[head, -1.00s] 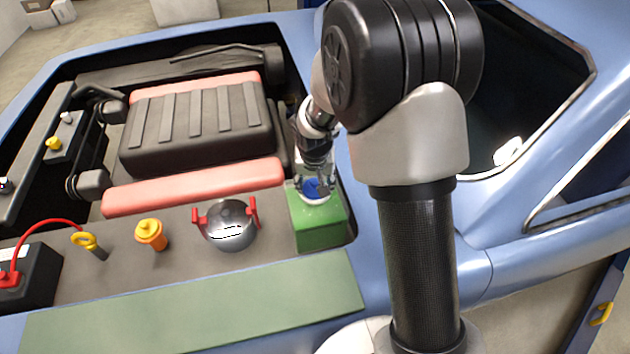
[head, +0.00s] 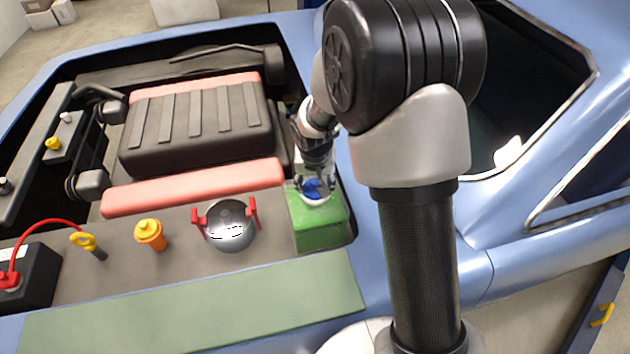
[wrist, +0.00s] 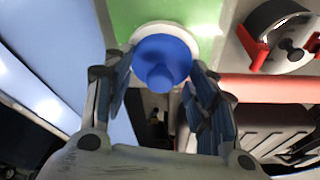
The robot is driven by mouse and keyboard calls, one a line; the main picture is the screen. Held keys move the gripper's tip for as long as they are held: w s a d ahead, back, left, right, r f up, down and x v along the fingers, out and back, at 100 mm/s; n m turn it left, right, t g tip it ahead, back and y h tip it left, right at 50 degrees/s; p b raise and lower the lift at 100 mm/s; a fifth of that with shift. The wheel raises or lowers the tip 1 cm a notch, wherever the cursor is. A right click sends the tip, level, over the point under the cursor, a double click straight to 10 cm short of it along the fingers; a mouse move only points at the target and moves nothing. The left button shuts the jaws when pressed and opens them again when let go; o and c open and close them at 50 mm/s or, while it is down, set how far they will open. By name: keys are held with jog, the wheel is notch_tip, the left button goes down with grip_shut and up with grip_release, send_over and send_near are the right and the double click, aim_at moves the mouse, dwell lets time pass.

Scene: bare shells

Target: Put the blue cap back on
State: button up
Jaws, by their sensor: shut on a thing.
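The blue cap (head: 314,187) is at the white neck (head: 316,200) on top of the green reservoir (head: 320,229), at the right end of the engine bay. In the wrist view the round blue cap (wrist: 164,62) lies between my fingers, with the white rim (wrist: 196,38) of the neck around it. My gripper (wrist: 163,85) is shut on the cap and points down at the neck; it also shows small in the head view (head: 316,182). I cannot tell whether the cap is seated or just above the neck.
A silver round vessel with red handles (head: 230,228) stands left of the reservoir. Further left are an orange-yellow cap (head: 150,235), a yellow ring handle (head: 86,240) and a black battery (head: 30,278). The engine block (head: 198,125) lies behind. The blue car body edges the bay on the right.

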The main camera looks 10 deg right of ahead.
jog(key=o, duration=1.1)
jog(key=shift+c, duration=0.2)
jog(key=shift+o, duration=0.3)
jog(key=o, duration=0.4)
jog(key=shift+r+p, duration=2.25)
jog(key=shift+r, duration=1.3)
